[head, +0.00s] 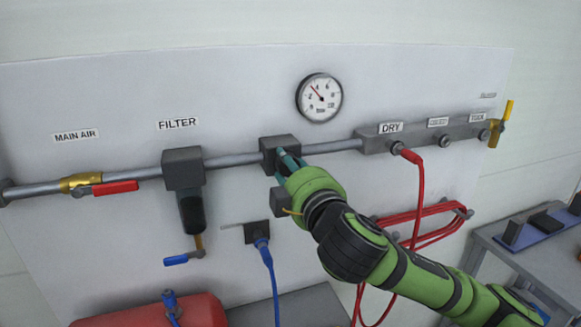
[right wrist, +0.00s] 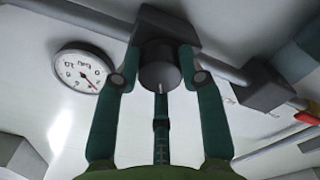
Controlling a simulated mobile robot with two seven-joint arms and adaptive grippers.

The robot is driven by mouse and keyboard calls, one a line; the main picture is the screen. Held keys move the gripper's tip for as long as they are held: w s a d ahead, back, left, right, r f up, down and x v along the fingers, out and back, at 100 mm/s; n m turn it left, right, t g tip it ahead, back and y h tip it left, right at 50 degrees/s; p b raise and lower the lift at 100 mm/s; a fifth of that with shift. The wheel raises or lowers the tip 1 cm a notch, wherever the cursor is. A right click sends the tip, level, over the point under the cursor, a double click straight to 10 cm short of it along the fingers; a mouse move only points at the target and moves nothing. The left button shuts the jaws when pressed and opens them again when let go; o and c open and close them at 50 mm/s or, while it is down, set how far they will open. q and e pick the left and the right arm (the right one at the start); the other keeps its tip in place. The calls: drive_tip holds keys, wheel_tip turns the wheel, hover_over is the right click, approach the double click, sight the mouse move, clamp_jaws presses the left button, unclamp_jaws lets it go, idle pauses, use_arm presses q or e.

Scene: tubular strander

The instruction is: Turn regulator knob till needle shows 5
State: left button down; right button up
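The regulator (head: 279,150) is a dark block on the grey pipe, with its knob hidden behind my right gripper in the head view. In the right wrist view the knob (right wrist: 160,70) is a dark cylinder with a small white mark, pointing down. My right gripper (head: 284,158) is at it, its teal fingers on either side and seemingly touching it. The round pressure gauge (head: 320,97) is above right of the regulator; its red needle points up-left, a little below 4. It also shows upside down in the right wrist view (right wrist: 82,72). My left gripper is not in view.
Left of the regulator are the filter (head: 184,170) and a red-handled main air valve (head: 100,187). Right is a manifold (head: 430,134) with a red hose. A blue hose (head: 267,262) hangs below. A red tank (head: 155,313) and a side table (head: 545,262) stand lower down.

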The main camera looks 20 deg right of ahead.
idle(0.4)
drive_tip(key=shift+m, duration=3.6)
drive_tip(key=o, duration=1.1)
drive_tip(key=shift+o, duration=0.2)
drive_tip(key=shift+w, duration=0.1)
wheel_tip(320, 180, up, 10)
